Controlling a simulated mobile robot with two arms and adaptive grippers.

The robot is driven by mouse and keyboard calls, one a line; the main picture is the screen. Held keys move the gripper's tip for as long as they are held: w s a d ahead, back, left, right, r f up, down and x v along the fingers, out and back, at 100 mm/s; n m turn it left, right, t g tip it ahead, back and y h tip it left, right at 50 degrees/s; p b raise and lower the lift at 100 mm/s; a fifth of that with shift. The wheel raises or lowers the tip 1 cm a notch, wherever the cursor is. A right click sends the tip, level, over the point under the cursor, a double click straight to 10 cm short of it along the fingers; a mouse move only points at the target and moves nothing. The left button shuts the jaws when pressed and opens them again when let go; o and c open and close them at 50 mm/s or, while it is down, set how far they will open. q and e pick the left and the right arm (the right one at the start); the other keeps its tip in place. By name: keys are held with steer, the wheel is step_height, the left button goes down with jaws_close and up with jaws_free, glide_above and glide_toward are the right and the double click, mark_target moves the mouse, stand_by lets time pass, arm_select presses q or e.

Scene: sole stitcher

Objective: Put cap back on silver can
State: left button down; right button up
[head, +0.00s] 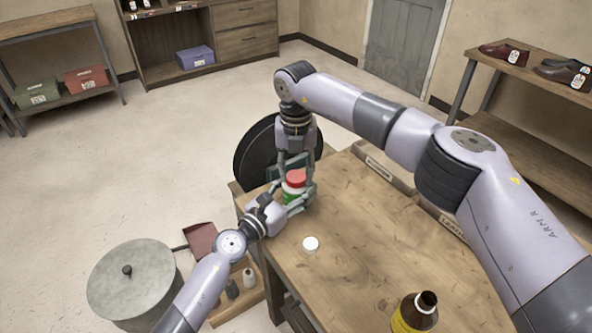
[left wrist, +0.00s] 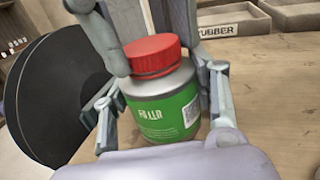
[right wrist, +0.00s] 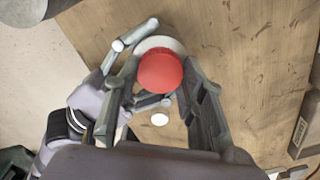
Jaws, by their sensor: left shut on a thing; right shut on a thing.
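The silver can (left wrist: 165,108) has a green label and stands upright at the table's far left corner. My left gripper (head: 287,203) is shut around its body, one finger on each side in the left wrist view. The red cap (left wrist: 152,55) is at the can's mouth, looking seated or nearly so; I cannot tell if it is threaded. It also shows in the head view (head: 296,178) and the right wrist view (right wrist: 160,71). My right gripper (right wrist: 161,78) comes from above and is shut on the red cap, its fingers on both sides. The fingers partly hide can and cap.
A small white cap (head: 310,244) lies on the wooden table (head: 350,225). A brown bottle (head: 413,312) with a dark top stands at the near edge. Labelled trays (head: 385,172) line the far right edge. A black disc (head: 253,152) stands beyond the corner. The middle is clear.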

steer(key=m, duration=0.6)
steer(key=shift+m, duration=0.4)
steer(key=o, duration=1.4)
steer(key=shift+c, duration=0.2)
steer(key=shift+r, duration=0.1)
step_height(320, 180, up, 12)
arm_select(q)
steer(key=c, duration=0.6)
jaws_free()
steer(key=shift+o, duration=0.2)
